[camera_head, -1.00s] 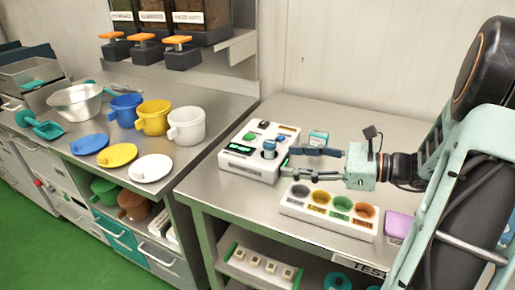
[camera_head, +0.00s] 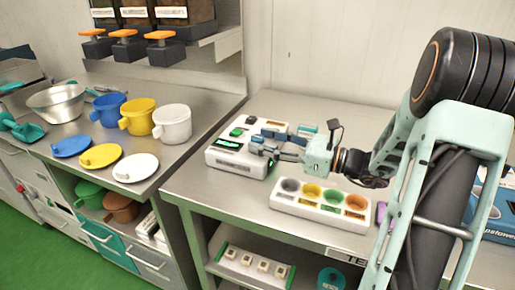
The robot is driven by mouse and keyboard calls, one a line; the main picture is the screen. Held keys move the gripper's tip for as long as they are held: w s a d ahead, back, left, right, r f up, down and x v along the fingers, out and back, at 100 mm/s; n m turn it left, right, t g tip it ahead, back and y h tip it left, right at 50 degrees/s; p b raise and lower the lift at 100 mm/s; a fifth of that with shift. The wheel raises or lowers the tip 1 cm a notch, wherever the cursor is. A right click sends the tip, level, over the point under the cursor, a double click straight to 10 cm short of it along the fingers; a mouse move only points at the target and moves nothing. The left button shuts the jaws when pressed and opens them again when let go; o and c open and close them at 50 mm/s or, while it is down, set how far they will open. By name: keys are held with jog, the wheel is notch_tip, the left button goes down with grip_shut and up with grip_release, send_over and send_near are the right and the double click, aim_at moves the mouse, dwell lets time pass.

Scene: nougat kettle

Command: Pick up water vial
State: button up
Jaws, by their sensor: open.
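The water vial is not clearly visible in the current view. A small blue-capped vial stood in the white device (camera_head: 222,158) a second ago, and my gripper now covers that spot. My gripper (camera_head: 262,143) is open, with its two dark fingers over the right part of the device. The fingers seem to lie around or just in front of the vial's place; I cannot tell whether they touch it. The device has a dark display with green digits and a green button on its top.
A white block with grey, yellow, green and orange wells (camera_head: 319,204) sits in front of my gripper. A small teal box (camera_head: 307,129) is behind it. Coloured jugs and lids stand on the left counter (camera_head: 185,141).

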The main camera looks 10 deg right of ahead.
jog(key=shift+x, duration=1.15)
grip_shut()
jog(key=shift+r, duration=0.1)
